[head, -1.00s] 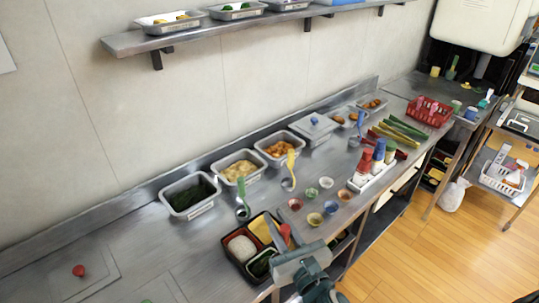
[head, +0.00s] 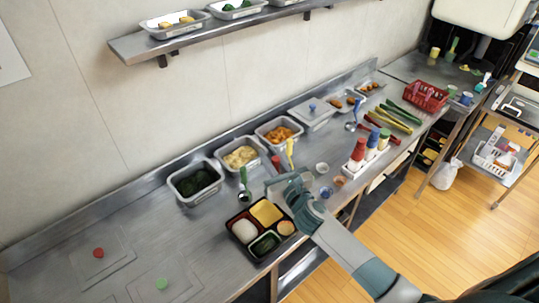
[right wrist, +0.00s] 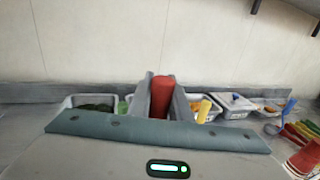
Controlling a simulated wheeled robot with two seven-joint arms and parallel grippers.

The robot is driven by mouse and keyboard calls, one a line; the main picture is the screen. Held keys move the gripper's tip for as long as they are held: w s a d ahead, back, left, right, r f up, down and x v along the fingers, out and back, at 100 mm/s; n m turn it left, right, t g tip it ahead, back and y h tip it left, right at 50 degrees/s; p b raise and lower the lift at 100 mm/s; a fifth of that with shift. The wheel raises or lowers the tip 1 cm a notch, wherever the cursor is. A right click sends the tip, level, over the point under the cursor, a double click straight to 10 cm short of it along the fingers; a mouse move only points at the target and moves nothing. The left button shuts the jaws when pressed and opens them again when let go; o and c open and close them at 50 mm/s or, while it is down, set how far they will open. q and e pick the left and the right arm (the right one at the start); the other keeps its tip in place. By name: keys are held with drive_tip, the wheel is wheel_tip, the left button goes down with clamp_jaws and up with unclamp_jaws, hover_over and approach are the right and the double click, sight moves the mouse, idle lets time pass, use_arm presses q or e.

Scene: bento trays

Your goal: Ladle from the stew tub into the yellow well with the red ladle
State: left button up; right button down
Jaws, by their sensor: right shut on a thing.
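My right gripper (head: 283,182) is shut on the red ladle (head: 276,163), held upright between the bento tray and the row of tubs. In the right wrist view the red handle (right wrist: 162,97) stands between the fingers; the ladle's bowl is hidden. The bento tray (head: 252,257) is in front of the gripper, with a yellow well (head: 266,212) at its back right. Behind stand a tub with chunky orange food (head: 278,134) and a tub with pale yellow food (head: 240,157). I cannot tell for sure which is the stew tub. My left gripper is not in view.
A dark green-filled tub (head: 196,182) stands left, with a green ladle (head: 243,178) to its right. A yellow ladle (head: 290,152) is close behind my gripper. Small cups (head: 326,193) and a bottle caddy (head: 365,160) stand right. The left counter is mostly clear.

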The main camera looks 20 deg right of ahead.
drive_tip(key=shift+f, duration=0.1)
drive_tip(key=s+a+f+n+b, duration=0.1)
drive_tip(key=a+f+n+b, duration=0.4)
drive_tip(key=a+f+n, duration=0.7)
drive_tip(key=shift+a+f+n+b, duration=0.35)
drive_tip(key=shift+a+n, duration=0.65)
drive_tip(key=shift+n, duration=0.4)
idle(0.7)
drive_tip(key=shift+s, duration=0.1)
idle(1.3)
